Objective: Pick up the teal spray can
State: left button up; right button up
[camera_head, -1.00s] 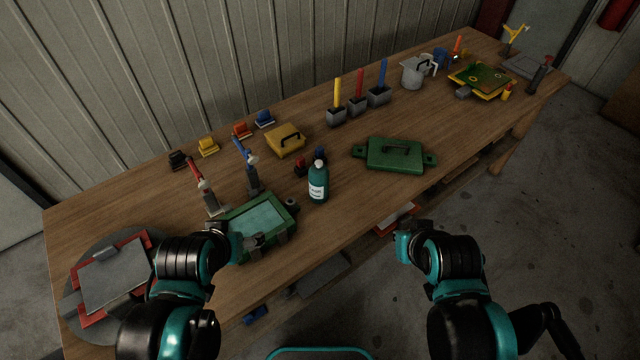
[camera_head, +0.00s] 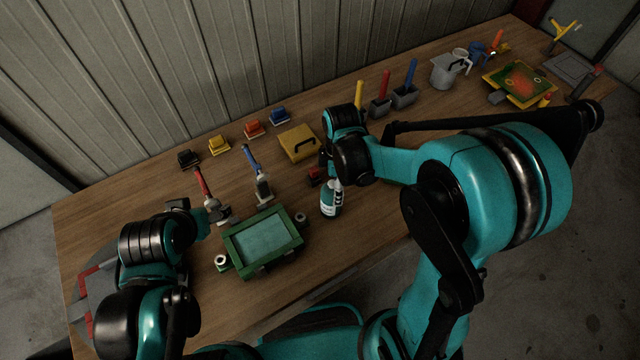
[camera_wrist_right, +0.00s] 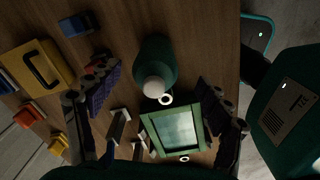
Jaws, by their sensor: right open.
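The teal spray can (camera_head: 330,203) stands upright on the bench, right of the green frame. Its white cap partly shows beside my right gripper (camera_head: 330,163). In the right wrist view the can (camera_wrist_right: 155,57) lies between the two spread fingers of my right gripper (camera_wrist_right: 158,92), with clear space on both sides. That gripper is open, empty and not touching the can as far as I can see. My left gripper (camera_head: 192,215) hovers by the left side of the green frame; its finger opening is too dark and small to tell.
The green frame (camera_head: 232,262) lies just left of the can. A small red object (camera_head: 315,176) stands behind the can, and a yellow case (camera_head: 297,143) lies farther back. Red-handled (camera_head: 203,185) and blue-handled (camera_head: 252,160) tools stand behind the frame. The bench front is clear.

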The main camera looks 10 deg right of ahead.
jog(key=shift+a+f, duration=0.15)
jog(key=shift+f, duration=0.2)
jog(key=f+b, duration=0.1)
jog(key=f, duration=0.1)
jog(key=f+b, duration=0.1)
jog(key=f, duration=0.4)
jog(key=shift+w+a+f+b, duration=0.2)
jog(key=shift+w+a+b, duration=0.1)
jog(key=shift+w+b, duration=0.1)
jog(key=shift+s, duration=0.1)
jog(key=shift+r, duration=0.1)
jog(key=c, duration=1.5)
jog(key=shift+c, duration=0.2)
jog(key=shift+r, duration=0.1)
